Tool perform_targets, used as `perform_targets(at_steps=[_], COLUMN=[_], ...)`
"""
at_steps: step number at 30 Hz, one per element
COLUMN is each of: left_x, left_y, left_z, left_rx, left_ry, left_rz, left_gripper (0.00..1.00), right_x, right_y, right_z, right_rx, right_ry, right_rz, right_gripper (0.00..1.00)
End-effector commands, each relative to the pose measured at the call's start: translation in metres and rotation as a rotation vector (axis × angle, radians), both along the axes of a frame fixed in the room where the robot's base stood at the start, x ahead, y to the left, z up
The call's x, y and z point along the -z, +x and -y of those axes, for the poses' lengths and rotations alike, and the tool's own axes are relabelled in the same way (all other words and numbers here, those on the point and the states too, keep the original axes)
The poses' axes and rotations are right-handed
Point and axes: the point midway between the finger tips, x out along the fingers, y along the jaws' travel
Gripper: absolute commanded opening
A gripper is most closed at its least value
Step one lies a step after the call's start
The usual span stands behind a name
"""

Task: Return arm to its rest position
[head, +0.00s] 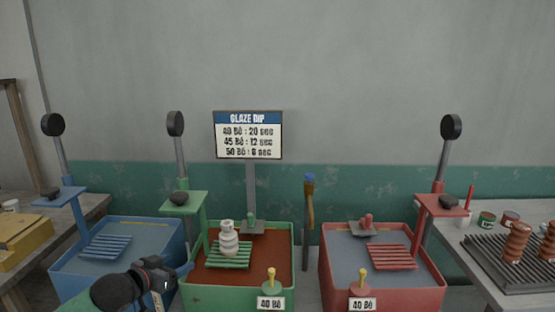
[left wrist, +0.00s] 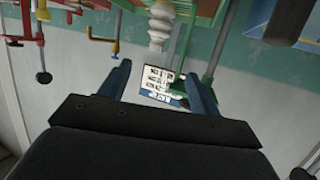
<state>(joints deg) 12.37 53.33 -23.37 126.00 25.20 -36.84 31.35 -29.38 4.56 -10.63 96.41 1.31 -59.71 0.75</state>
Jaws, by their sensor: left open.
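My left gripper (head: 182,270) is low in the head view, in front of the gap between the blue and green tubs. In the left wrist view the left gripper (left wrist: 158,70) shows two blue fingers spread apart with nothing between them. A pale ribbed vase (head: 228,240) stands upright on the green slatted rack (head: 232,262) over the brown glaze, apart from the gripper. The vase (left wrist: 160,22) also shows beyond the fingers in the left wrist view. My right gripper is in neither view.
The blue tub (head: 75,275), green tub (head: 290,270) and red tub (head: 430,290) stand in a row with lever posts. A glaze sign (head: 248,145) stands behind. The right table holds a grill (head: 500,277) with brown ribbed pieces. A yellow box (head: 25,245) sits at far left.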

Motion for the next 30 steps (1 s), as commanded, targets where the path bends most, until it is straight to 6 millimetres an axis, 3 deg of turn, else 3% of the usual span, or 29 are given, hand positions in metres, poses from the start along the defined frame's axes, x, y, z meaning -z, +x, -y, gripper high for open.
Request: perform_targets(at_steps=[11,17,20,23,30], left_x=[0.063,0.117,0.157,0.211,0.346], left_y=[0.001,-0.004,-0.012,-0.026,-0.087], left_z=[-0.001,-0.002,-0.002,0.0,0.01], left_rx=[-0.047,-0.085,-0.109,-0.141,-0.201], left_ry=[0.018,0.038,0.053,0.074,0.136], left_rz=[-0.068,-0.13,-0.179,-0.248,-0.445], left_gripper=[0.63,0.63,0.63,0.63,0.63], right_x=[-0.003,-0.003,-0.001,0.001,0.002], right_y=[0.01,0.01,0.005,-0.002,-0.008], right_z=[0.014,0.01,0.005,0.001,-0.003], right_rx=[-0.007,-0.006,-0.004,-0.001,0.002], right_ry=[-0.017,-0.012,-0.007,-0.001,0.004], right_rz=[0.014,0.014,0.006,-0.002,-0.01], right_gripper=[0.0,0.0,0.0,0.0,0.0])
